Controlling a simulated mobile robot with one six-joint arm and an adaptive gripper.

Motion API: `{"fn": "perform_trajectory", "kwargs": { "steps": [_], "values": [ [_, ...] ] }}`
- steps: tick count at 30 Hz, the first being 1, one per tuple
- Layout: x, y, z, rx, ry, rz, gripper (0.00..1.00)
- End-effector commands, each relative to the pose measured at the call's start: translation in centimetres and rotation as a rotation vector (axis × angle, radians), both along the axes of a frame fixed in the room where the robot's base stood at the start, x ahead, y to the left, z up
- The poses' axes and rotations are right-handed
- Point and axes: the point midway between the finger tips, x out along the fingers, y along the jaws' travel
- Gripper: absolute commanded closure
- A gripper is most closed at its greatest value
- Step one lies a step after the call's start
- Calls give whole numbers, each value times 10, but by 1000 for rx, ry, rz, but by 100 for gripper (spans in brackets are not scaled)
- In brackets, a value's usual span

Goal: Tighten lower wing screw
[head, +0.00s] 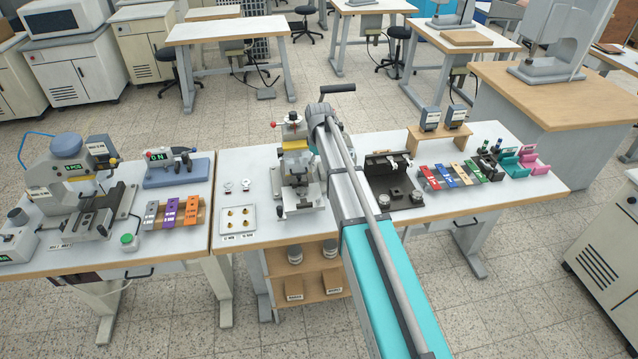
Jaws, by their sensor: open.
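The foil stamping press (307,204) stands on the middle of the white-topped bench.
Left of the press lie a tray (252,231) with several brass pieces and two small round parts. Right of my arm are a black fixture (397,204), coloured blocks (445,176) and pink and teal holders (533,184).

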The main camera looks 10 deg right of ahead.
Motion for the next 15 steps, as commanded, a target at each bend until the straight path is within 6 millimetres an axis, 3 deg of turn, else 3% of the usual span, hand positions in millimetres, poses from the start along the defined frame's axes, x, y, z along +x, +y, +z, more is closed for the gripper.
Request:
{"fn": "perform_trajectory", "kwargs": {
  "steps": [15],
  "values": [
    [0,2,-17,4,1,553,16]
  ]
}}
